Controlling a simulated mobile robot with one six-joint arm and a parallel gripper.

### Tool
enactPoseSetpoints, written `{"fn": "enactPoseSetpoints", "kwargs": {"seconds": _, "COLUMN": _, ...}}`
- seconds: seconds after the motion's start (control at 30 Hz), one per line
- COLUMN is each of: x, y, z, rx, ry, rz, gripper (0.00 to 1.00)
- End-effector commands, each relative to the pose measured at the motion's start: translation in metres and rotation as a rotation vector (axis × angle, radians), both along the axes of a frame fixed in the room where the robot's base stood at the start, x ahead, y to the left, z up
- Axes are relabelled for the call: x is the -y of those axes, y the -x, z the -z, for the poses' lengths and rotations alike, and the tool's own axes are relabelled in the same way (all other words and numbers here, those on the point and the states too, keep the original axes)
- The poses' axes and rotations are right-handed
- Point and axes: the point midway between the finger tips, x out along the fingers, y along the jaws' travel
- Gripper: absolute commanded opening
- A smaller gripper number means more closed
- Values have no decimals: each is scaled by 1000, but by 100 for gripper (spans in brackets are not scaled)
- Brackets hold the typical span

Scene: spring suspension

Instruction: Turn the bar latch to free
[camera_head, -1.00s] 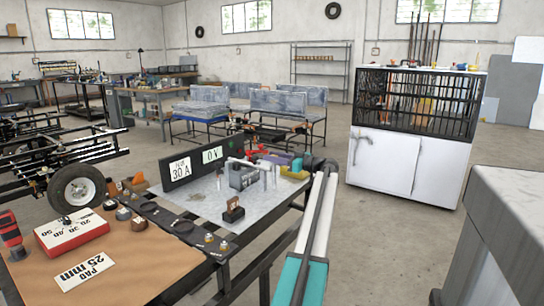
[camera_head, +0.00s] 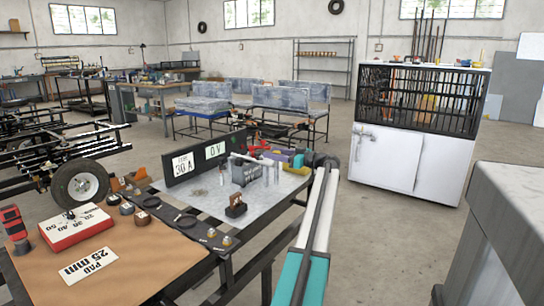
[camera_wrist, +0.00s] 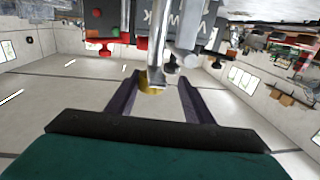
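I cannot surely pick out the bar latch. In the wrist view a shiny metal bar (camera_wrist: 143,45) with a brass-coloured end (camera_wrist: 151,84) shows between the dark fingers of my gripper (camera_wrist: 158,90). The fingers are spread apart, with gaps on both sides of the bar, and I see no contact. A grey housing with white lettering (camera_wrist: 178,14) is behind it. In the head view a grey device with upright pale posts (camera_head: 246,172) stands on the metal bench top (camera_head: 207,203). The far end of my arm is at this bench's right end, and the fingers are not clear there.
Yellow and purple blocks (camera_head: 297,164) sit close to my arm's far end. A white cabinet (camera_head: 408,160) is at right, with a grey block (camera_head: 505,215) nearer. Open floor lies between bench and cabinet.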

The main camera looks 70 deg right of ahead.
Motion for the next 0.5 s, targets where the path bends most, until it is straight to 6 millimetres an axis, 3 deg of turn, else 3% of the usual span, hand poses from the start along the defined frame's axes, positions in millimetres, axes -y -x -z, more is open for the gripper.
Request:
{"fn": "enactPoseSetpoints", "kwargs": {"seconds": 0.27, "x": 1, "y": 3, "z": -1, "rx": 1, "ry": 1, "rz": 2, "gripper": 46}}
{"fn": "enactPoseSetpoints", "kwargs": {"seconds": 0.5, "x": -2, "y": 21, "z": -2, "rx": 1, "ry": 0, "rz": 3, "gripper": 46}}
